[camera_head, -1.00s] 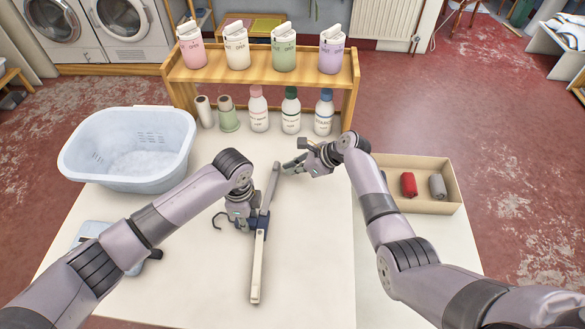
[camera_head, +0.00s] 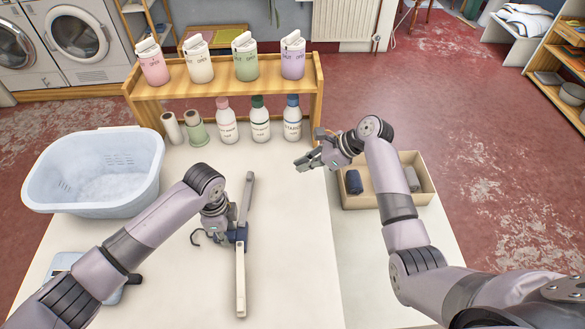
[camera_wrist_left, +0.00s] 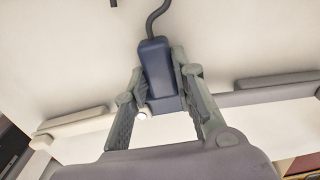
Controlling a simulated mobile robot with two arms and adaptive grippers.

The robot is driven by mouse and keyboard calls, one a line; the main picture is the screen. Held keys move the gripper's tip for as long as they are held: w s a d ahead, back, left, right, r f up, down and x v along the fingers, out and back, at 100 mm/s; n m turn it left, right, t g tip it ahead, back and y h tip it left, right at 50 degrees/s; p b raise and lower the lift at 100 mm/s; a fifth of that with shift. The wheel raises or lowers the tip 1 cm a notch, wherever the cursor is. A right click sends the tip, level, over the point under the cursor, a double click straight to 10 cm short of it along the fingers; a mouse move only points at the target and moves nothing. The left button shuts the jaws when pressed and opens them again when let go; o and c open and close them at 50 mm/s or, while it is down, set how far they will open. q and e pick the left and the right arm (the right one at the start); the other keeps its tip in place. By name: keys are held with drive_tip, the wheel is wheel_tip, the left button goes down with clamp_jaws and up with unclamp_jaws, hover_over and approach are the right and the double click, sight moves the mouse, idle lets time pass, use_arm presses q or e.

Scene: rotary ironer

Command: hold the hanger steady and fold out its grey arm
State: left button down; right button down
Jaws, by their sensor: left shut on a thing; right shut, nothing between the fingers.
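The hanger has a dark blue hub (camera_head: 237,235) and a dark hook (camera_head: 196,237) pointing left. Its grey arm (camera_head: 247,197) extends toward the back and its cream arm (camera_head: 240,282) toward the front, nearly in one line. My left gripper (camera_head: 226,232) is shut on the hub. The left wrist view shows the hub (camera_wrist_left: 157,68) between the two fingers (camera_wrist_left: 160,95), with the grey arm (camera_wrist_left: 280,82) to the right and the cream arm (camera_wrist_left: 75,122) to the left. My right gripper (camera_head: 309,162) is shut and empty, right of the grey arm's far end and apart from it.
A blue-white basket (camera_head: 98,172) stands at the left. A wooden shelf (camera_head: 312,95) with several bottles and containers stands at the back. A shallow box (camera_head: 384,204) with rolls lies behind my right arm. The white table (camera_head: 295,270) is clear right of the hanger.

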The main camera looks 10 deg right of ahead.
idle(0.3)
use_arm(q)
drive_tip(key=c, duration=1.2)
unclamp_jaws()
drive_tip(key=shift+c, duration=0.2)
